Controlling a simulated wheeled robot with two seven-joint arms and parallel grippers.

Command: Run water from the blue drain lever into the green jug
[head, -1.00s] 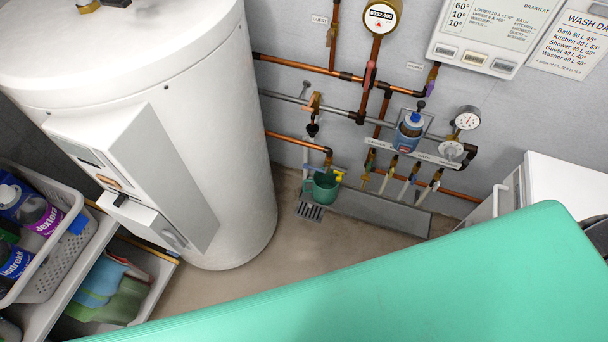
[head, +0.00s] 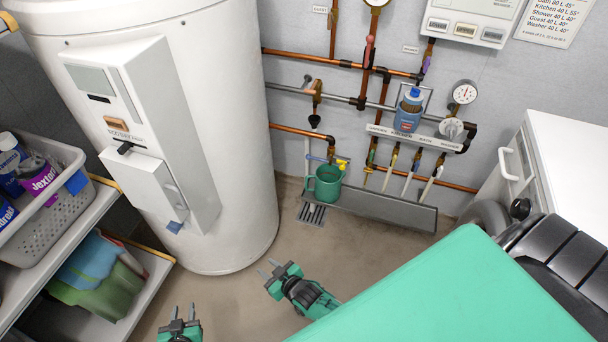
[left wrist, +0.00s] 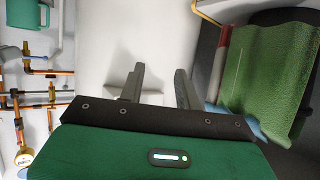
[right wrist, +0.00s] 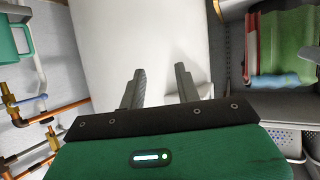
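The green jug (head: 326,186) stands upright at the wall, beside the floor grate, under the end of a copper pipe. A blue lever (head: 315,158) sits on the pipe's outlet just above the jug's rim, with a yellow handle (head: 342,163) to its right. The jug also shows at the left edge of the left wrist view (left wrist: 22,38) and the right wrist view (right wrist: 10,40). My left gripper (head: 183,311) is open and empty, low in front of the white tank. My right gripper (head: 266,267) is open and empty, nearer the jug but well apart from it. The jug's inside is barely visible.
The white tank (head: 160,40) fills the left side, with a control box (head: 150,110). A shelf (head: 70,250) with a basket (head: 65,195) is at far left. A grey trough (head: 390,210) runs right of the jug. A white cabinet (head: 570,160) stands right. Floor before the jug is clear.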

